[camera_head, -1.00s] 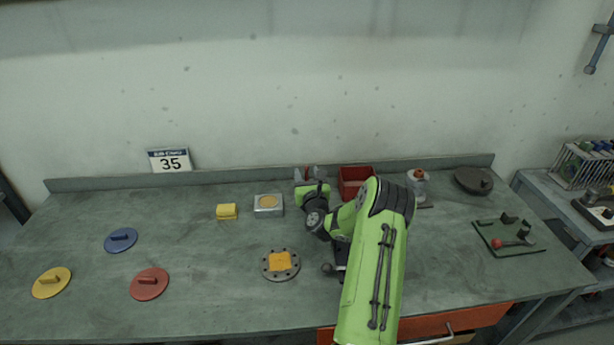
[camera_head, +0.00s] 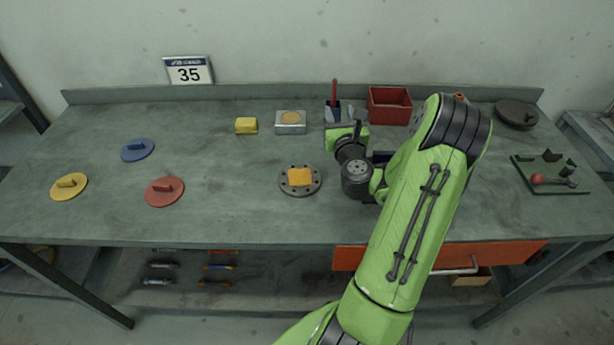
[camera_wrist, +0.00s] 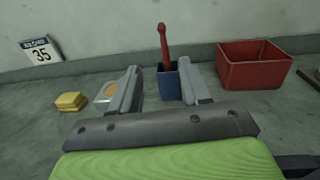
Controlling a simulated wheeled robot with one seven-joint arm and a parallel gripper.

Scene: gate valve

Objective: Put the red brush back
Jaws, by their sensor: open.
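The red brush (camera_head: 334,91) stands upright in a small blue holder (camera_head: 332,114) at the back of the bench. In the wrist view the brush's red handle (camera_wrist: 164,46) rises from the blue holder (camera_wrist: 168,84), between my finger tips as seen from the wrist. My gripper (camera_wrist: 157,88) is open, with nothing between its fingers, and sits in front of the holder, apart from the handle. In the head view my gripper (camera_head: 345,124) is partly hidden by its own wrist. The brush's lower end is hidden inside the holder.
A red bin (camera_head: 389,105) stands just right of the holder. A metal box with a round tan top (camera_head: 290,122) and a yellow block (camera_head: 246,125) are to the left. A flange with an orange square (camera_head: 300,180) lies in front.

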